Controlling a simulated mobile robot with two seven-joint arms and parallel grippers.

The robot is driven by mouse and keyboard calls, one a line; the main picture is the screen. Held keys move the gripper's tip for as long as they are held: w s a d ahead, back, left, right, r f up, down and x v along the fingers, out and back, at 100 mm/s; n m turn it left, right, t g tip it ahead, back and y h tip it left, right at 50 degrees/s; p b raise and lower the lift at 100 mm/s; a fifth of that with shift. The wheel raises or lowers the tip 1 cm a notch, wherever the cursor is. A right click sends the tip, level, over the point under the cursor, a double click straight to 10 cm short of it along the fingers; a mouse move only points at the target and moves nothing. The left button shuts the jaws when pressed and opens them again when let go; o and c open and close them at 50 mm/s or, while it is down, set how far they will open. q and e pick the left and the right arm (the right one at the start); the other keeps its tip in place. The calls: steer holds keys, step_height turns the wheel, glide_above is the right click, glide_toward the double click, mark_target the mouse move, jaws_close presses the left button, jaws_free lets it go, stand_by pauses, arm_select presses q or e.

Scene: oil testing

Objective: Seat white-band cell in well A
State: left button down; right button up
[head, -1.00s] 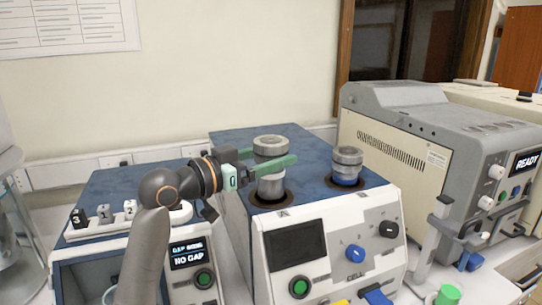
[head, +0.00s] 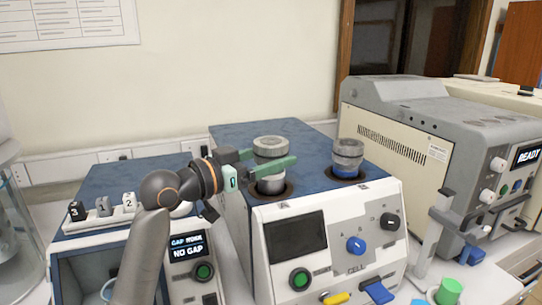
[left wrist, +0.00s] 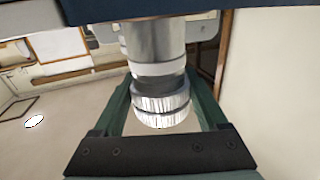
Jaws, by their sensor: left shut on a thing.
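My left gripper (head: 273,166) is shut on the white-band cell (head: 270,147), a grey metal cylinder with a pale band, at the left well of the test unit. The dark well ring (head: 286,194) surrounds the cell's lower end, and the cell stands upright. It rises higher above its well than the blue-band cell (head: 347,150) does in the right well. How deep the lower end sits is hidden. In the left wrist view the held cell (left wrist: 160,95) lies between the green fingers. My right gripper is not in view.
The test unit's front (head: 345,235) has a dark screen, knobs and a green button. A gap unit (head: 190,262) reading NO GAP stands left, with numbered blocks (head: 104,206) on top. A grey instrument (head: 430,130) reading READY stands right. A green cup (head: 449,291) is at front right.

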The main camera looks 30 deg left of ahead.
arm_select(q)
steer(key=shift+f+b, duration=0.7)
steer(key=shift+f, duration=0.4)
steer(key=shift+f, duration=0.15)
steer(key=shift+c, duration=0.4)
jaws_free()
steer(key=shift+o, duration=0.4)
steer(key=shift+f, duration=0.15)
steer(key=b+v, duration=0.3)
steer(key=v, duration=0.9)
steer(key=shift+s, duration=0.3)
